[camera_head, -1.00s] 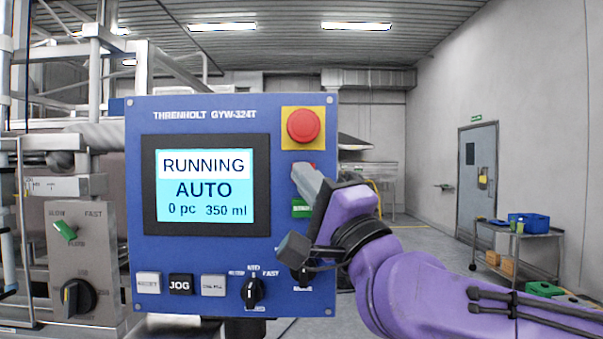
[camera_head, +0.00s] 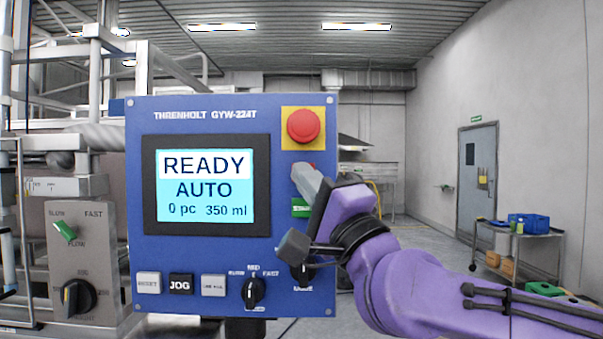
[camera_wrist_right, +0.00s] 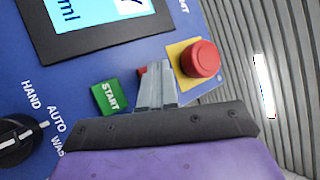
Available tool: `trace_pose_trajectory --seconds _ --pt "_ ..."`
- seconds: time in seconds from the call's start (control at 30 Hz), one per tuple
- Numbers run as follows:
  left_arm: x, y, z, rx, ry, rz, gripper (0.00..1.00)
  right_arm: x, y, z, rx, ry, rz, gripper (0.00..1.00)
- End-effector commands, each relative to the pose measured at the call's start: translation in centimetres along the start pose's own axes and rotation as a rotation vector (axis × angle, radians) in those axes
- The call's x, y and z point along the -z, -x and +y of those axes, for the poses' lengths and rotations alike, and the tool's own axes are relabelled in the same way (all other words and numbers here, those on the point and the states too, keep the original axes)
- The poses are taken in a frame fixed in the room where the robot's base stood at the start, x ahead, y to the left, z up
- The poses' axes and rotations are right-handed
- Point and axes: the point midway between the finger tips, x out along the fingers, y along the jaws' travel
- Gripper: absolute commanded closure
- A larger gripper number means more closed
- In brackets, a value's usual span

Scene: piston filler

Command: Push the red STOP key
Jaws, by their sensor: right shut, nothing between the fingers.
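The red STOP key shows only as a small red edge (camera_wrist_right: 142,70) beside my fingertips in the right wrist view; the rest is hidden behind the fingers. In the head view a bit of red shows at the fingertips too. My right gripper (camera_head: 305,172) is shut and empty, its tips at the key on the blue panel (camera_head: 200,128); I cannot tell whether they touch it. The green START key (camera_wrist_right: 107,97) is next to the fingers, partly covered in the head view. The screen (camera_head: 205,186) reads READY, AUTO, 0 pc, 350 ml. My left gripper is out of view.
A red mushroom button (camera_head: 303,126) on a yellow plate sits just above the fingertips. The RESET key (camera_head: 147,283), JOG key (camera_head: 180,284) and a speed knob (camera_head: 253,291) line the panel's bottom. A cart (camera_head: 520,250) stands far right.

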Motion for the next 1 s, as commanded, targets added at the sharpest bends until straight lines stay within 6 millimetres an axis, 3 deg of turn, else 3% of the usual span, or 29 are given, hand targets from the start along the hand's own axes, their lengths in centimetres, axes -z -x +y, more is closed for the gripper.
trace_pose_trajectory --seconds 0.6,1.0 --pt "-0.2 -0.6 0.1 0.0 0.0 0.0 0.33 -0.8 1.3 -0.9 0.001 0.001 0.001 1.0" --pt "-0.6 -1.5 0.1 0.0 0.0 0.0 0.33 -2.8 4.0 -2.8 0.002 0.002 0.0 1.0"
